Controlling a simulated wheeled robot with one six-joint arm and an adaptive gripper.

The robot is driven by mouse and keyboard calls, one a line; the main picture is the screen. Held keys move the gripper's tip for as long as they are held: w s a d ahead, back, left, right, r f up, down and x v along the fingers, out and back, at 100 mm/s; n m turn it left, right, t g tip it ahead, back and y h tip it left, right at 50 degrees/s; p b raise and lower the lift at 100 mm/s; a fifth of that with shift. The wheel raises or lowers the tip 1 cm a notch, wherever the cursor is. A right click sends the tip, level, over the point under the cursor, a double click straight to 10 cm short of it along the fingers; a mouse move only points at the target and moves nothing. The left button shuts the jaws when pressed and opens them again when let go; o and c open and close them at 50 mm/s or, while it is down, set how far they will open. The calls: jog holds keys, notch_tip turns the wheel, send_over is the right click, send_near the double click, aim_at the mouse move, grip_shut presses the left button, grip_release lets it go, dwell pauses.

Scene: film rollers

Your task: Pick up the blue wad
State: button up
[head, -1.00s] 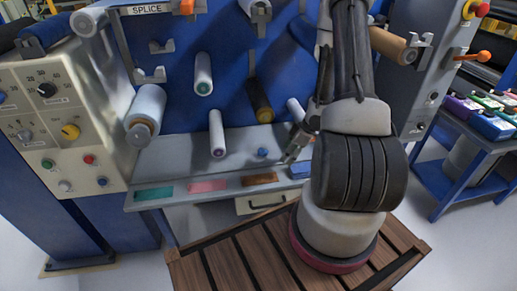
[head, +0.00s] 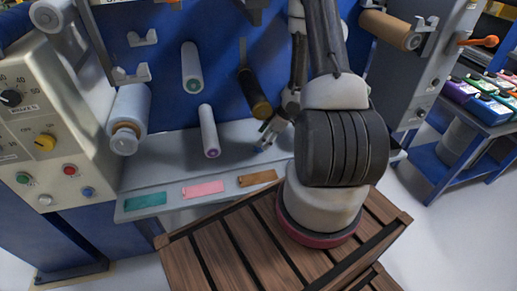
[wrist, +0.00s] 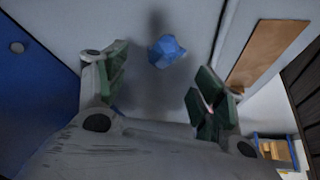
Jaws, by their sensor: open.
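The blue wad (wrist: 166,51) is a small crumpled lump on the grey shelf (wrist: 148,20). In the wrist view it lies just beyond the fingertips, roughly between the lines of the two fingers and apart from both. My gripper (wrist: 160,88) is open and empty, with its green-padded fingers spread. In the head view my gripper (head: 266,138) is low over the grey shelf (head: 165,165), pointing down and left.
Teal (head: 146,201), pink (head: 203,188) and brown (head: 257,178) patches line the shelf's front strip. White rollers (head: 209,131) and a dark roller (head: 254,93) jut from the blue panel above. A control box (head: 40,125) stands left. A wooden pallet (head: 215,255) lies below.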

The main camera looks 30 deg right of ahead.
jog(key=x, duration=0.5)
jog(key=shift+s+d+f, duration=0.1)
jog(key=shift+s+f, duration=0.05)
jog(key=shift+s, duration=0.15)
jog(key=c, duration=0.7)
jog(key=shift+o, duration=0.2)
jog(key=shift+r, duration=0.2)
